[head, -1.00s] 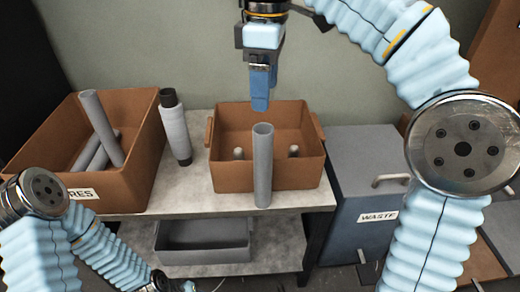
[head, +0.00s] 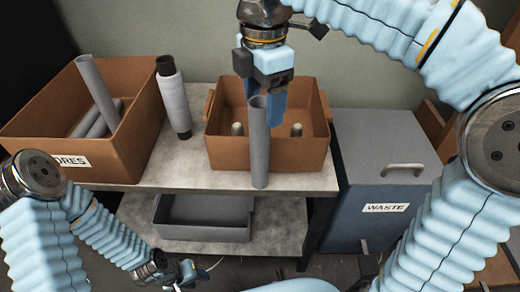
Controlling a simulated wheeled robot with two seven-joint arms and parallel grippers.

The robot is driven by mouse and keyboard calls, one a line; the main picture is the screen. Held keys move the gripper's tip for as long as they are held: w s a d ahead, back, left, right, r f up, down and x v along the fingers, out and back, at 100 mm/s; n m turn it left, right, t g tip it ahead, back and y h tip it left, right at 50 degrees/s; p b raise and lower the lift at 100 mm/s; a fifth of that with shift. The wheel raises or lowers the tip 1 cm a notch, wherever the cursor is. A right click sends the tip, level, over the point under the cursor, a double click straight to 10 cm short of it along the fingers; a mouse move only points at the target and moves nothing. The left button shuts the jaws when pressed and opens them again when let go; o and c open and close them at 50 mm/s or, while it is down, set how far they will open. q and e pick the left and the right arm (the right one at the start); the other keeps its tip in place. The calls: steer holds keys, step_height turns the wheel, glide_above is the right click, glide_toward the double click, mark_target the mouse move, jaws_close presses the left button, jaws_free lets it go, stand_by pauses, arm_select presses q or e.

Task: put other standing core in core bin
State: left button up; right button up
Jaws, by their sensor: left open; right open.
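A grey tubular core (head: 259,150) stands upright on the table, just in front of the smaller brown box. The core bin (head: 115,150), a larger brown box with a partly covered label ending "ORES", is at the left with several grey cores in it, one leaning up over its rim. My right gripper (head: 262,104) points down, open, at the top of the standing core, its blue fingers around or just behind the tube's top; contact cannot be told. My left gripper (head: 186,278) is low in front of the table, open and empty.
A pale wrapped roll with dark ends (head: 174,100) stands between the boxes. The smaller brown box (head: 222,152) holds small pale pegs. A grey tray (head: 203,216) sits on the lower shelf. A blue-grey waste bin (head: 385,170) stands right of the table (head: 205,172).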

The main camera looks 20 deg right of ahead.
mark_target(261, 116)
steer(key=f, duration=0.4)
steer(key=shift+w+a+b, duration=0.15)
steer(key=shift+a+b, duration=0.05)
steer(key=shift+b, duration=0.1)
jaws_close()
steer(key=shift+r, duration=0.1)
